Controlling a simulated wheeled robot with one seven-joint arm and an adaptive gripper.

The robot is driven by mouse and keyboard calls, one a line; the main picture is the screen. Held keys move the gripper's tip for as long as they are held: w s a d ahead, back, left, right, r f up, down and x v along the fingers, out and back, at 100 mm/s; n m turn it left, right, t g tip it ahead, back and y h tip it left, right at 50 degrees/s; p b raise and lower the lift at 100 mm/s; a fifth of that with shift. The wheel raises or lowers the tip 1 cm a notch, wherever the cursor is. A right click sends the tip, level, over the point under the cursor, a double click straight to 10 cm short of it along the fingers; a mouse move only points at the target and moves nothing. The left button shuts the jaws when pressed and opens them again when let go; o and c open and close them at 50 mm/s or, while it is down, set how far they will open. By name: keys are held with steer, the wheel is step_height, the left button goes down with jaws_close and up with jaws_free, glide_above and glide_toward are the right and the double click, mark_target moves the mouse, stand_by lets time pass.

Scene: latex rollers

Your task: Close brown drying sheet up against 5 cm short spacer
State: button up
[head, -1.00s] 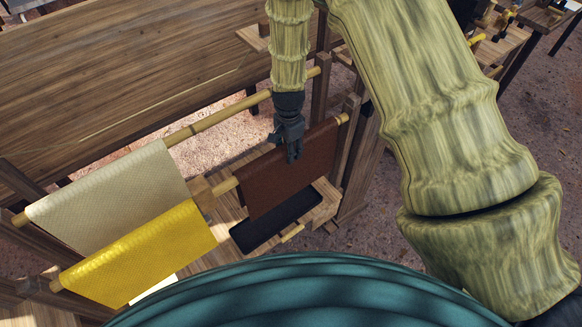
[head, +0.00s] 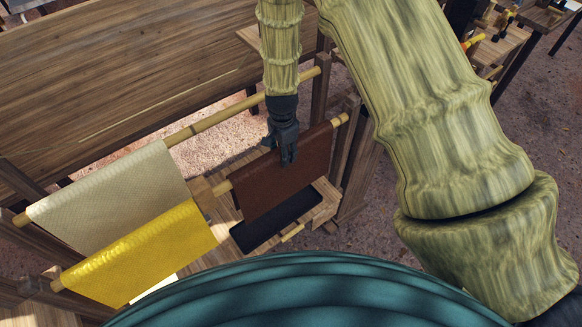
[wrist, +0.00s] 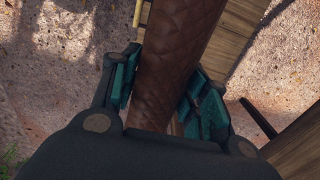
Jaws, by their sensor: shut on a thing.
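The brown sheet (head: 280,180) hangs over the front bamboo pole (head: 222,187), right of the yellow sheet. A pale wooden block (head: 203,191), which looks like the spacer, sits on that pole between the yellow and brown sheets. A short bare stretch of pole shows between the block and the brown sheet's left edge. My gripper (head: 287,158) is at the brown sheet's upper edge, near its middle. In the wrist view, its teal-padded fingers (wrist: 162,92) are on both sides of the quilted brown sheet (wrist: 172,60) and pinch it. I cannot read the block's length.
The yellow sheet (head: 140,258) hangs at the left of the front pole. A cream sheet (head: 110,200) hangs on the rear pole (head: 235,113). A dark tray (head: 270,225) lies below the brown sheet. A wooden post (head: 356,160) stands near the pole's right end.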

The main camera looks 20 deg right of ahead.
mark_target(267, 157)
steer(key=shift+s+a+p, duration=0.2)
steer(key=shift+s+a, duration=0.15)
steer(key=shift+a, duration=0.65)
steer(key=shift+s+a+p, duration=0.15)
steer(key=shift+s+a, duration=0.25)
steer(key=shift+a, duration=0.6)
steer(key=shift+s+a+p, duration=0.2)
steer(key=shift+s+a, duration=0.15)
steer(key=shift+a, duration=0.65)
steer(key=shift+d+f, duration=0.1)
steer(key=shift+f, duration=0.1)
stand_by(0.4)
steer(key=o, duration=1.2)
steer(key=shift+r, duration=0.1)
step_height(267, 157, up, 12)
steer(key=shift+f, duration=0.1)
